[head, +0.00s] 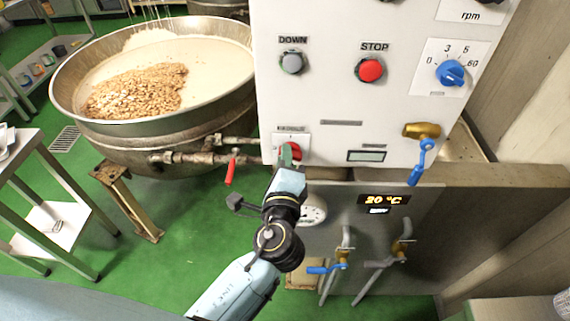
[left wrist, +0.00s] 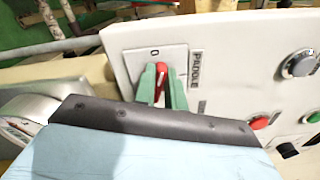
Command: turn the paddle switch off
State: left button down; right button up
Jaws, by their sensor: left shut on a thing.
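The paddle switch is a red rotary knob (left wrist: 160,80) on a white plate at the lower left of the control panel (head: 330,100). In the left wrist view it sits beside the label PADDLE, and a 0 mark shows on its plate. My left gripper (left wrist: 160,88) is shut on the red knob, one green finger on each side. In the head view the gripper (head: 287,155) reaches up to the panel's lower left, and part of the red knob (head: 296,151) shows beside the fingers. My right gripper is out of view.
A large kettle (head: 185,130) with nuts in a pale mass stands left of the panel. The panel also carries a red STOP button (head: 370,69), a grey DOWN button (head: 292,62) and a blue rpm knob (head: 450,73). A red-handled valve (head: 232,168) is left of my gripper.

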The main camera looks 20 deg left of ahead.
pick_arm(q)
jog(key=shift+f+n+b, duration=0.15)
jog(key=shift+n+b, duration=0.55)
jog(key=shift+n, duration=0.25)
jog(key=shift+f+n+b, duration=0.1)
jog(key=shift+n+b, duration=0.55)
jog(key=shift+n, duration=0.3)
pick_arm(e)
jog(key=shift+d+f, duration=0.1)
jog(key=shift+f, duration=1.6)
pick_arm(q)
jog(key=c, duration=1.5)
grip_release()
jog(key=shift+o, duration=0.2)
jog(key=shift+s, duration=0.15)
